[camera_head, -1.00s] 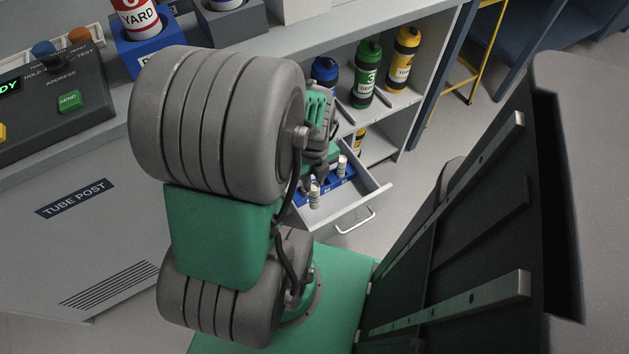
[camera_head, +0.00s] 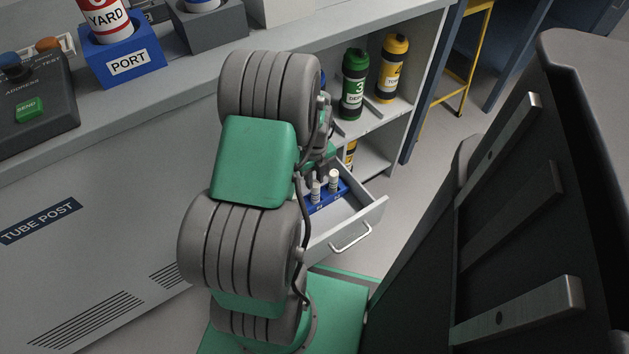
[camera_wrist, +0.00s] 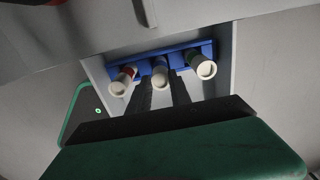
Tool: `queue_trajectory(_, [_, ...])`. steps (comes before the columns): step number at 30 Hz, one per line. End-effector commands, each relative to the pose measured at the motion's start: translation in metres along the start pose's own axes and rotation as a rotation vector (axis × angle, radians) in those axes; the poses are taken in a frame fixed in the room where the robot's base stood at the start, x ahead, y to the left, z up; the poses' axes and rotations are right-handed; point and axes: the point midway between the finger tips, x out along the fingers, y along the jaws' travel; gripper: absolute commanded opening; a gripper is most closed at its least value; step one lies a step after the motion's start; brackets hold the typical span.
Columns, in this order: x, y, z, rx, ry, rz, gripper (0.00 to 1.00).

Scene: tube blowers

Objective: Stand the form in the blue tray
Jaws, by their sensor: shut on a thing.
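The blue tray (camera_wrist: 190,50) lies inside the open drawer and shows in the wrist view at upper middle. Three pale rolled cylinders are at it: a red-banded one (camera_wrist: 121,82) at left, a middle one (camera_wrist: 160,78) and one at right (camera_wrist: 205,69). My gripper (camera_wrist: 161,84) has its dark fingers on both sides of the middle cylinder, which I take as the form, and is shut on it. It looks upright over the tray's middle; whether its base touches is hidden. The blue tray (camera_head: 323,203) also shows in the head view, with two white cylinders visible.
The drawer (camera_head: 372,217) is open, with bare floor inside toward its handle (camera_head: 350,237). Shelves behind hold a green canister (camera_head: 353,85) and a yellow canister (camera_head: 391,68). A blue port block (camera_head: 123,62) stands on the counter at upper left.

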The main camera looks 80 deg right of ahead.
Motion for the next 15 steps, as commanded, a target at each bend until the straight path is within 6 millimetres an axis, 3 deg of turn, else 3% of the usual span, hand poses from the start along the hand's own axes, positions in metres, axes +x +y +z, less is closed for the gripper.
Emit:
queue_trajectory(7, [0.0023,-0.0001,-0.0002,0.001,0.0,0.0,0.0])
queue_trajectory(8, [0.0011,-0.0003,-0.0001,0.001,-0.001,0.0,0.27])
queue_trajectory(15, [0.0007,-0.0002,-0.0001,0.001,-0.001,-0.001,0.46])
